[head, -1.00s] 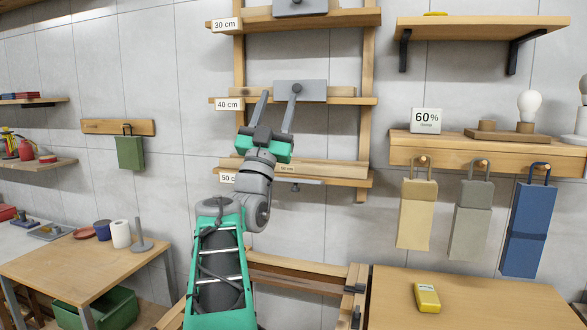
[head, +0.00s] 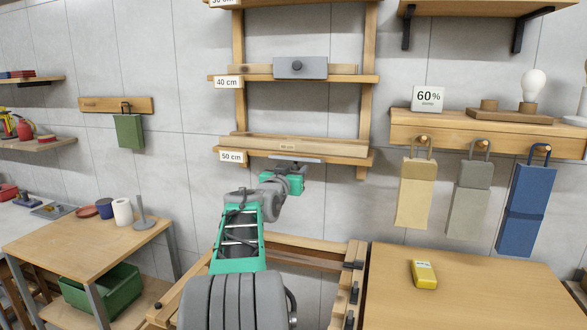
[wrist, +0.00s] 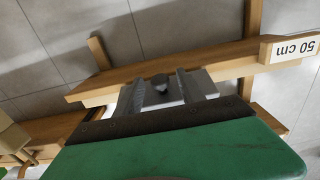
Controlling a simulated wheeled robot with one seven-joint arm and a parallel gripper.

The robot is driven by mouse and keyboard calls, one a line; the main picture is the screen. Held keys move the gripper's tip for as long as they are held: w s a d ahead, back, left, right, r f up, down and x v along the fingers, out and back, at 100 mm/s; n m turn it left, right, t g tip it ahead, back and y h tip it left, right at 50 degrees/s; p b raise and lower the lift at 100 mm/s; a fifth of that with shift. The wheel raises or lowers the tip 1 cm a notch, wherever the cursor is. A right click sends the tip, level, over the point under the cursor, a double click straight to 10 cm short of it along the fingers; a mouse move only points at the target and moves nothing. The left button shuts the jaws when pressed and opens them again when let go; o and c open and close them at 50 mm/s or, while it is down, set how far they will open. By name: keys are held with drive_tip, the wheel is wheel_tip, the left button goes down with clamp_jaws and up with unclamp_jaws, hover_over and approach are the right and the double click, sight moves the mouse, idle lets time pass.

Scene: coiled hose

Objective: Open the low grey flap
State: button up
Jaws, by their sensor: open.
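The low grey flap (head: 297,158) shows in the head view as a thin light-grey strip under the front of the 50 cm shelf (head: 345,158). In the wrist view its pale plate (wrist: 172,98) and dark round knob (wrist: 160,81) show, with the knob between my two fingers. My gripper (wrist: 160,88) is open, one finger on each side of the knob. I cannot tell whether either finger touches it. In the head view my green gripper body (head: 290,182) is just below the flap, and its fingers are hidden or too small to see.
Another grey flap (head: 301,68) with a knob is at the 40 cm shelf (head: 350,78). A wooden table (head: 470,290) with a yellow device (head: 424,275) stands at the right. Coloured bags (head: 469,200) hang on the wall. A wooden frame (head: 320,258) lies below the shelves.

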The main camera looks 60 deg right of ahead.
drive_tip(key=shift+c, duration=0.3)
clamp_jaws()
idle(0.3)
